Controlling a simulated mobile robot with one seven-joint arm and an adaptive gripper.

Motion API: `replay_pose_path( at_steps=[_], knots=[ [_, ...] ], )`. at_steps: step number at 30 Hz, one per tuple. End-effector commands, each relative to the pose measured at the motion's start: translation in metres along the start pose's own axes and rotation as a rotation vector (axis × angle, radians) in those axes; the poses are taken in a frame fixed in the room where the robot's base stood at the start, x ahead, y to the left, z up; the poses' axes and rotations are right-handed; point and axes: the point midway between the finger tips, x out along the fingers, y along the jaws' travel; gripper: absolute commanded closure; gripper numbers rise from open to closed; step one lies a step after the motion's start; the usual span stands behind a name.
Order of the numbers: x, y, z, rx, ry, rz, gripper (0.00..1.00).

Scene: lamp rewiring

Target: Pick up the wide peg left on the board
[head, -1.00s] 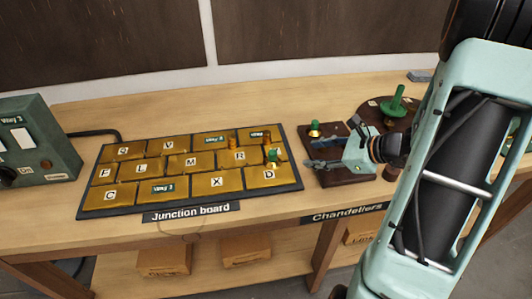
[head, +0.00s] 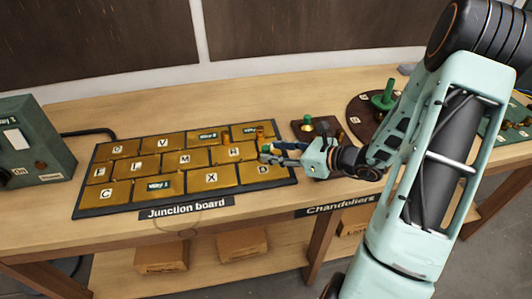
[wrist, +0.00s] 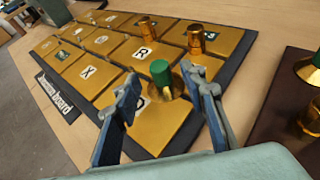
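The junction board (head: 76,212) has a dark frame and brass tiles. A wide peg with a green top and brass base (wrist: 160,78) stands upright on the board's right side, by the tile marked D in the head view. My gripper (wrist: 160,88) is open, its two blue-grey fingers reaching in from the right and low over the board, with the peg between or just beyond the fingertips. I cannot tell if either finger touches it. In the head view the green peg top (head: 266,148) shows at the fingertips, partly hidden.
Two brass pegs stand nearby on the board, by R (wrist: 145,30) and on the corner tile (wrist: 195,37). To the right is a dark chandelier base (head: 330,124) with a green-topped peg (head: 307,121), then a round base (head: 352,108) with a green post. A green box stands left.

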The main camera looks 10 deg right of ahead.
Motion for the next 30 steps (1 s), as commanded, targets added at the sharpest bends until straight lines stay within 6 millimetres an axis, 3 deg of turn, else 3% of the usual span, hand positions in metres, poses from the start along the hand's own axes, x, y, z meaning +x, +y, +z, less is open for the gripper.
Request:
replay_pose_path(
  at_steps=[6, 15, 26, 30],
  knots=[
    [0.031, 0.000, 0.003, 0.000, 0.000, 0.002, 0.61],
    [0.037, -0.001, 0.002, -0.001, 0.001, 0.000, 0.61],
    [0.036, -0.001, 0.002, -0.001, 0.000, 0.000, 1.00],
    [0.036, -0.001, 0.003, -0.001, 0.000, 0.000, 1.00]
  ],
)
